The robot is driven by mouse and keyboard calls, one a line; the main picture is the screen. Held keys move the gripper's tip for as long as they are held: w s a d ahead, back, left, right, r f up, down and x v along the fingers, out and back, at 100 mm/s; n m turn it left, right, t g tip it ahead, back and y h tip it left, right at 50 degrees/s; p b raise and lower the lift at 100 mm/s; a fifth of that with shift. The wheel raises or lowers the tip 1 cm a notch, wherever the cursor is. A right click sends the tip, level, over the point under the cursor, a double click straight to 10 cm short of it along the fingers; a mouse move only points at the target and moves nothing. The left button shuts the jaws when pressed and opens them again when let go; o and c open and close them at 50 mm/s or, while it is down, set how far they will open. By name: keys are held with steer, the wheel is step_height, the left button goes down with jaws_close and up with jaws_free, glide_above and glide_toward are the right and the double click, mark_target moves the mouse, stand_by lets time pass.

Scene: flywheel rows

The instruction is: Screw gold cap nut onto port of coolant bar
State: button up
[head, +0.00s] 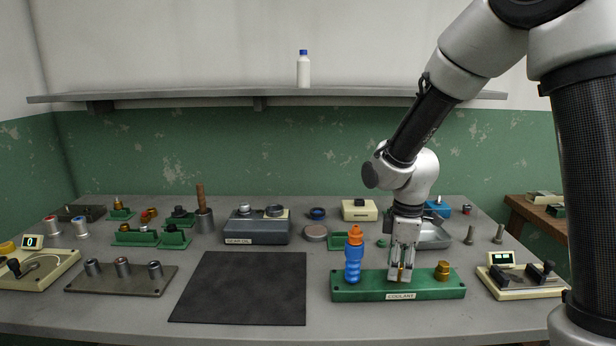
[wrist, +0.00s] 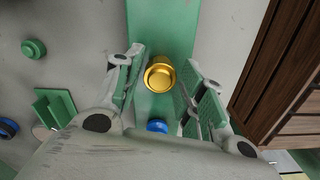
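The coolant bar (head: 345,294) is a long green block with a COOLANT label, lying at the front right of the table. My gripper (head: 401,272) points straight down over its middle. Its fingers stand on either side of a gold cap nut (head: 401,271) close to the bar's top. In the wrist view the round gold nut (wrist: 159,76) sits between my fingertips (wrist: 160,78), over the green bar (wrist: 155,25). The port beneath is hidden, and I cannot tell whether the nut touches it.
A blue bottle with an orange top (head: 354,255) stands at the bar's left end, close to my gripper. A dark mat (head: 240,287) lies left of the bar. A cream switch box (head: 520,283) stands to the right. Several small fittings and boxes fill the table behind.

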steer(key=c, duration=0.7)
steer(key=m, duration=0.4)
steer(key=shift+m, duration=0.4)
steer(key=o, duration=0.6)
steer(key=shift+r, duration=1.5)
steer(key=o, duration=0.6)
steer(key=shift+c, duration=0.2)
